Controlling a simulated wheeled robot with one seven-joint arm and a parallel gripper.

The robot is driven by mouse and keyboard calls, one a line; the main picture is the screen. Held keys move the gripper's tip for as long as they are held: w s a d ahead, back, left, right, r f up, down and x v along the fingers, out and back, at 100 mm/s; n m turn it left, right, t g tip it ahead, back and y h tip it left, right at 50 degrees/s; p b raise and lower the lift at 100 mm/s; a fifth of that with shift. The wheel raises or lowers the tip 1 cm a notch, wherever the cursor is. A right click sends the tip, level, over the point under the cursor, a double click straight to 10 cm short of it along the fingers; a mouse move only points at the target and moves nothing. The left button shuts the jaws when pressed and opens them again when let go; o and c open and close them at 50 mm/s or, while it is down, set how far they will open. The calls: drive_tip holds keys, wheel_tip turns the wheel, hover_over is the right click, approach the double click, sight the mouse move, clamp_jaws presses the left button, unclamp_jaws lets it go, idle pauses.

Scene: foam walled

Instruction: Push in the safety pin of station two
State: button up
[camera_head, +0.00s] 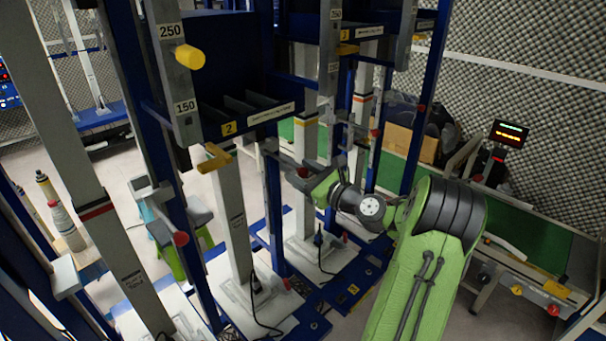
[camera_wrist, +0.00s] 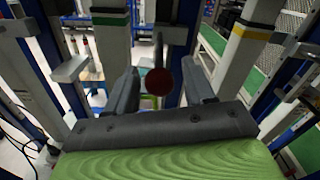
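Station two carries a yellow "2" tag (camera_head: 228,128) on a dark blue shelf. A yellow round pin (camera_head: 190,57) sticks out of the grey upright marked 250 and 150, left of the tag. A second yellow piece (camera_head: 213,160) shows below the tag. I cannot tell for sure which is the safety pin. My gripper (camera_head: 308,176) is right of and below these, apart from them. In the wrist view my gripper (camera_wrist: 160,85) is open, its dark fingers on either side of a red ball knob (camera_wrist: 158,81). Contact with the knob cannot be told.
Another red knob on a lever (camera_head: 180,239) hangs at the left station. White posts, blue frames and metal uprights crowd my arm. A green conveyor (camera_head: 530,238) lies at right with a lit display (camera_head: 509,133). Cables (camera_head: 257,300) lie on the base plates.

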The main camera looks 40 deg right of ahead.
sight(279, 159)
clamp_jaws()
drive_tip(key=shift+w+r+p, duration=0.15)
drive_tip(key=shift+w+p, duration=0.2)
drive_tip(key=shift+p, duration=0.05)
drive_tip(key=w+p, duration=0.6)
drive_tip(key=w, duration=0.2)
drive_tip(key=shift+a, duration=0.1)
drive_tip(key=shift+c, duration=1.6)
unclamp_jaws()
drive_tip(key=o, duration=0.4)
drive_tip(key=shift+w+f, duration=0.15)
drive_tip(key=shift+f, duration=0.05)
